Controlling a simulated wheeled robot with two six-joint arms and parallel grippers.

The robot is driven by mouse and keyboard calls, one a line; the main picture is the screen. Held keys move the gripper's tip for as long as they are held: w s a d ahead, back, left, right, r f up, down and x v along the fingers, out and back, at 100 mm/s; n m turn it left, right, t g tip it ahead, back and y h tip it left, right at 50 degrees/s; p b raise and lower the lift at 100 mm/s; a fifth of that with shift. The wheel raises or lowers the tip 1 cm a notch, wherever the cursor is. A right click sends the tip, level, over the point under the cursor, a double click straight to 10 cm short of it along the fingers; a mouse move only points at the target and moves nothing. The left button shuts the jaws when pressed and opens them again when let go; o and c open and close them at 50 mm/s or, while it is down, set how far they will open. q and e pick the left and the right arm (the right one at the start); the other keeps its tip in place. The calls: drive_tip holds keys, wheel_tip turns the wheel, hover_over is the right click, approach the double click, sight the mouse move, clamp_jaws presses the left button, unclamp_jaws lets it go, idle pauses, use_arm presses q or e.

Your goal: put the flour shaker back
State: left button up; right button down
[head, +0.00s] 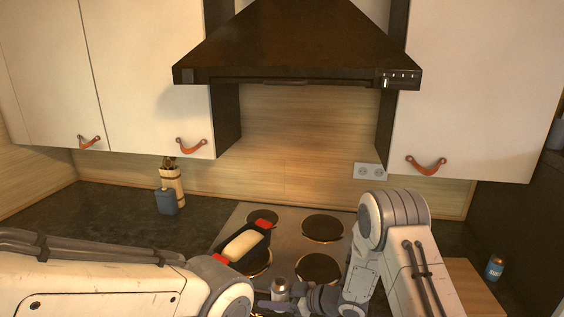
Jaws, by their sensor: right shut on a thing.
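A small silvery shaker (280,288), which looks like the flour shaker, is at the bottom middle of the head view, in front of the stove. My right gripper (284,299) is shut on it, with the dark fingers around its lower part. The shaker's top shows and its lower part is hidden by the fingers. I cannot tell whether it touches the surface below. My left arm comes in from the left and bends down out of the picture, so its gripper does not show.
A dark dish with red handles (264,225) holds a pale loaf (243,245) on the stove (285,221). A utensil holder (170,185) and a blue-grey container (166,202) stand at the back left. A blue can (495,267) stands right, near a wooden board (468,279). The left counter is mostly clear.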

drive_tip(key=s+d+f, duration=0.1)
drive_tip(key=s+d, duration=0.2)
drive_tip(key=d, duration=0.4)
drive_tip(key=s+d+f+m+t+h+b, duration=0.1)
drive_tip(key=s+d, duration=0.2)
drive_tip(key=d, duration=0.4)
drive_tip(key=s+d+f+m+t+b, duration=0.1)
drive_tip(key=s+d, duration=0.2)
drive_tip(key=d, duration=0.4)
drive_tip(key=shift+s+f, duration=0.2)
drive_tip(key=shift+f, duration=0.05)
